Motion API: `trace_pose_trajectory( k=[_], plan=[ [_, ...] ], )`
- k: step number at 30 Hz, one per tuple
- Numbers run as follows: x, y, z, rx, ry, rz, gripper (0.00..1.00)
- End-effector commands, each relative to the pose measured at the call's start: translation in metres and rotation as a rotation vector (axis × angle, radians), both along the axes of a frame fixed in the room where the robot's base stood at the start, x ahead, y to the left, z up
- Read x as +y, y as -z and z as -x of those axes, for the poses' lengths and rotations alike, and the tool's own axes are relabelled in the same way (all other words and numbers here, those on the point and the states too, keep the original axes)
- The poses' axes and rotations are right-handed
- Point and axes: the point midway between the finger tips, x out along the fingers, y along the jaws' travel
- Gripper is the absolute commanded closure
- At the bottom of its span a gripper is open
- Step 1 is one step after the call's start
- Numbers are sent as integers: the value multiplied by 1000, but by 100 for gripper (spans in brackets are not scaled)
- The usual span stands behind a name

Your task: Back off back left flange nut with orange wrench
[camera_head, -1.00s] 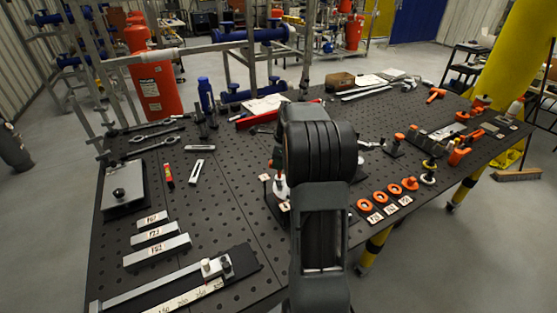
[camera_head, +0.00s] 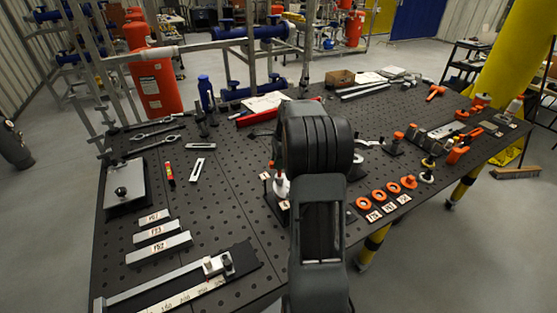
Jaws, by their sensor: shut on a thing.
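My dark arm (camera_head: 320,200) rises through the middle of the head view and covers the centre of the black perforated bench (camera_head: 235,185). My gripper is hidden behind it, so its jaws and anything in them do not show. A white and dark fitting (camera_head: 281,186) on a dark base shows partly at the arm's left edge, with a bit of orange above it. A pale curved piece (camera_head: 370,142) shows just right of the arm. I cannot make out the orange wrench or the back left flange nut for certain.
Orange rings (camera_head: 378,196) with labels lie right of the arm. Labelled grey blocks (camera_head: 158,249), a ruler fixture (camera_head: 175,285) and a grey plate (camera_head: 125,188) are at left. Orange tools crowd the right end.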

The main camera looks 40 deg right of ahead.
Motion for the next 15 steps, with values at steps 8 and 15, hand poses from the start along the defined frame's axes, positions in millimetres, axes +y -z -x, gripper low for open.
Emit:
trace_pose_trajectory(
  k=[8, 15],
  plan=[
    [0, -3, 0, 1, -101, -1, 100],
    [0, -4, 1, 0, -265, 0, 100]
  ],
)
